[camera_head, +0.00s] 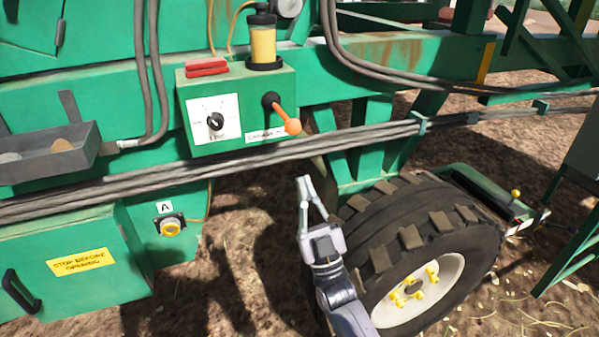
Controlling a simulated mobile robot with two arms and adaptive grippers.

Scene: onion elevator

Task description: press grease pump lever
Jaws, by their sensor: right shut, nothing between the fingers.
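The grease pump lever (282,115) is an orange handle with a round orange knob, pivoting on a black hub on the front of a green box (238,140). It slopes down to the right from the hub. A clear reservoir with yellow grease (263,44) stands on top of the box. My right gripper (304,190) is in front of the tyre, below the lever and apart from it. Its fingers point upward, and it is shut and empty. My left gripper is not in view.
A bundle of grey cables (340,138) runs across just below the box. A large tyre (425,235) stands right of and behind my right gripper. A grey tray (45,155) juts out at the left. Open soil lies left of the gripper.

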